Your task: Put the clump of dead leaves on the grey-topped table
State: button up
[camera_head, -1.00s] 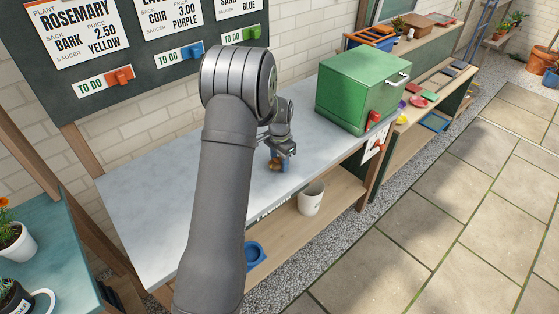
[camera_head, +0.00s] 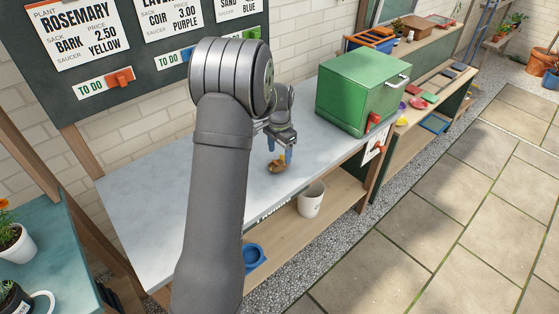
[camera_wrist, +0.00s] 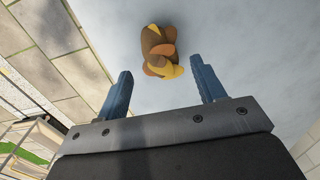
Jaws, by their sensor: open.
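The clump of dead leaves (camera_head: 277,167), brown with orange and yellow leaves, lies on the grey-topped table (camera_head: 160,205) near its front edge. In the wrist view the clump (camera_wrist: 160,50) rests on the grey surface beyond the fingertips, with clear space around it. My gripper (camera_head: 280,152) is above the table, just over the clump. Its two blue fingers are spread apart and empty in the wrist view (camera_wrist: 165,88). My arm hides part of the tabletop in the head view.
A green box (camera_head: 360,88) with a silver handle stands on the right of the table. A white pot (camera_head: 311,199) and a blue saucer (camera_head: 254,256) are on the shelf below. The left of the tabletop is clear.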

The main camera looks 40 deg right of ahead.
aim_at(279, 162)
notch_tip(279, 162, up, 7)
jog(key=shift+f, duration=0.2)
dwell(0.3)
notch_tip(279, 162, down, 13)
jog(key=shift+r, duration=2.35)
jog(key=shift+f, duration=0.1)
